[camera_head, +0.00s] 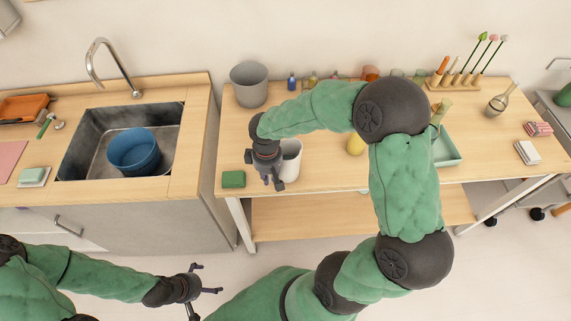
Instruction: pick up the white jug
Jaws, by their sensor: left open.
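The white jug (293,163) stands upright on the wooden table, near its left front part. My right gripper (272,184) points down just to the left of the jug and overlaps its left side in the picture. I cannot tell whether the fingers touch the jug or how far apart they are. The gripper hides part of the jug, and no handle can be made out. My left gripper (205,280) is open and empty, low in the picture, over the floor in front of the sink counter.
A green block (233,179) lies left of my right gripper. A grey pot (249,84) stands behind. A green tray (446,150) sits further right. The sink (90,150) holds a blue pot (134,152).

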